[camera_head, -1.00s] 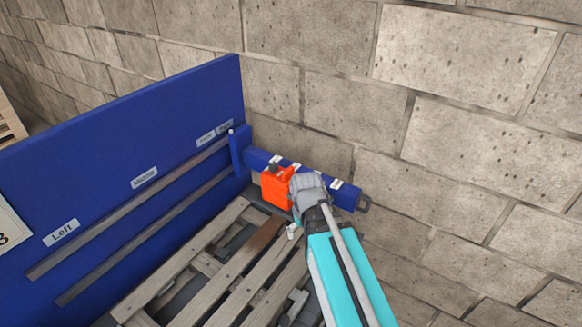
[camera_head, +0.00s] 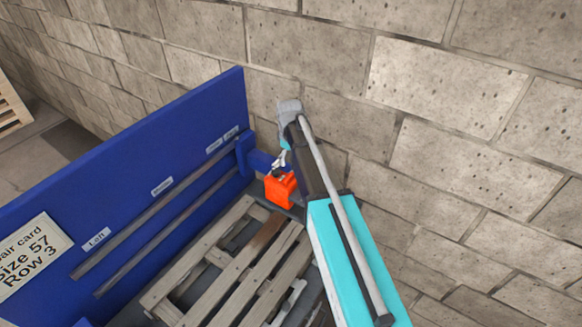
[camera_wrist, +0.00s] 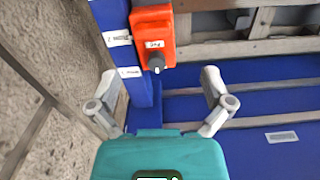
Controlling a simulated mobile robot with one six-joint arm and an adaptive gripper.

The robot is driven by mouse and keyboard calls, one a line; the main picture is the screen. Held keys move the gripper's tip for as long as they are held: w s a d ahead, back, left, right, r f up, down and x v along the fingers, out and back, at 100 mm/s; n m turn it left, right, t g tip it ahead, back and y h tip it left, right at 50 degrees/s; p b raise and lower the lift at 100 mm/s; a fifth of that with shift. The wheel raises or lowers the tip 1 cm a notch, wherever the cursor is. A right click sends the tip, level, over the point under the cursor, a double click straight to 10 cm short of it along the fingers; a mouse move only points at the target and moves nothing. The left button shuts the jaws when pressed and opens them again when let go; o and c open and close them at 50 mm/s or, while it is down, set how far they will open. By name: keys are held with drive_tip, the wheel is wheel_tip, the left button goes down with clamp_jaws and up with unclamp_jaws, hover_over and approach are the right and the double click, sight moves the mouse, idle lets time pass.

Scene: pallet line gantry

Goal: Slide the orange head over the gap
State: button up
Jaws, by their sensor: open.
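The orange head (camera_head: 281,190) sits on a blue beam (camera_head: 262,161) beside the wall. In the wrist view the orange head (camera_wrist: 152,30) carries a dark round knob (camera_wrist: 156,63) and a small white label. My gripper (camera_head: 281,160) is just above the head in the body view. In the wrist view my gripper (camera_wrist: 162,104) is open, its fingers spread wide with nothing between them, and the knob lies ahead of them. A wooden pallet (camera_head: 216,256) lies below, with open gaps between its slats and one darker brown slat. I cannot tell which gap is meant.
A block wall (camera_head: 440,80) is close behind and right of the beam. My arm hides part of the beam.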

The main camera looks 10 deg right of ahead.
sight(289, 176)
drive_tip(key=shift+w+r+n+p, duration=0.4)
drive_tip(key=shift+w+r+p, duration=0.1)
drive_tip(key=shift+w+r, duration=0.55)
drive_tip(key=shift+f, duration=0.25)
wheel_tip(289, 176, down, 14)
drive_tip(key=b, duration=1.3)
drive_tip(key=shift+r+b, duration=0.25)
drive_tip(key=shift+b, duration=0.15)
drive_tip(key=c, duration=1)
drive_tip(key=w+a, duration=0.6)
drive_tip(key=shift+w+a, duration=0.15)
drive_tip(key=shift+w, duration=0.05)
drive_tip(key=shift+c, duration=0.3)
